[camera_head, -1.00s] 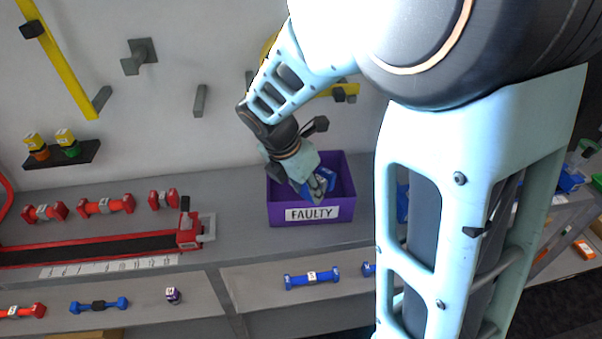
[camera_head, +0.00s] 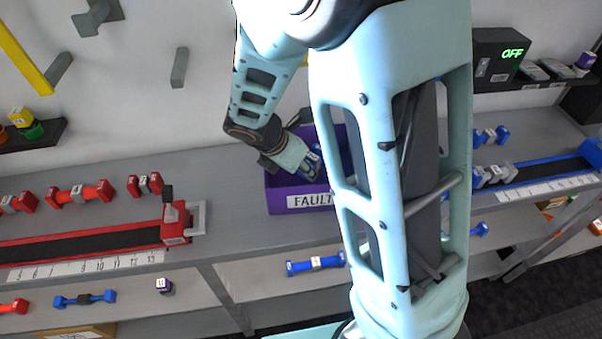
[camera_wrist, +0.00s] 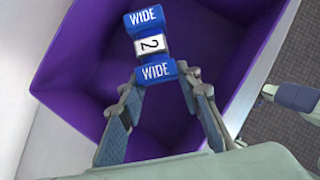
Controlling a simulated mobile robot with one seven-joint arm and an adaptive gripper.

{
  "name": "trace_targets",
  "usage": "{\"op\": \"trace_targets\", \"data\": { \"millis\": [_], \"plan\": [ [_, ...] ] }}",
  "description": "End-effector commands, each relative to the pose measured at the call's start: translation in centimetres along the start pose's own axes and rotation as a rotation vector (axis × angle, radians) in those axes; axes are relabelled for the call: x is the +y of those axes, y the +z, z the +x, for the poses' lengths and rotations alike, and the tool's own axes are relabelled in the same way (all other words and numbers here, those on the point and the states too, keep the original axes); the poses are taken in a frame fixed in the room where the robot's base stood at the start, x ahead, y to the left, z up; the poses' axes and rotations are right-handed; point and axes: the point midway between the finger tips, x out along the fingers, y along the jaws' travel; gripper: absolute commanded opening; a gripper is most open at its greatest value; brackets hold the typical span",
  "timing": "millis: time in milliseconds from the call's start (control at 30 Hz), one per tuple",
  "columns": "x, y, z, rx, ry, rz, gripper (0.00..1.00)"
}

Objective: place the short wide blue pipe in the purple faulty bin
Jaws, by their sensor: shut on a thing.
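The short wide blue pipe (camera_wrist: 151,45) has a white label with a "2" and "WIDE" on both blue ends. My gripper (camera_wrist: 164,84) is shut on its near end in the wrist view, with the pipe inside the outline of the purple faulty bin (camera_wrist: 75,60). The bin's floor shows below the pipe; I cannot tell whether the pipe touches it. In the head view my gripper (camera_head: 308,170) points down into the purple bin (camera_head: 283,200).
The bin stands on a grey shelf (camera_head: 235,185). Red pipes (camera_head: 80,194) and a red measuring rail (camera_head: 90,243) lie to its left. A long blue pipe (camera_head: 316,265) lies on the lower shelf. A blue measuring rail (camera_head: 545,170) is at the right.

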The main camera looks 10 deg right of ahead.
Motion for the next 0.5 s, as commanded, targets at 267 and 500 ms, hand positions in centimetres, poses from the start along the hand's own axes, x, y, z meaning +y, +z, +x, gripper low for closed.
{"op": "trace_targets", "data": {
  "millis": [267,500],
  "plan": [
    [0.0,-1.4,2.5,0.0,-0.002,-0.003,0.0],
    [0.1,-2.1,3.9,0.0,0.001,0.001,0.0]
  ]
}}
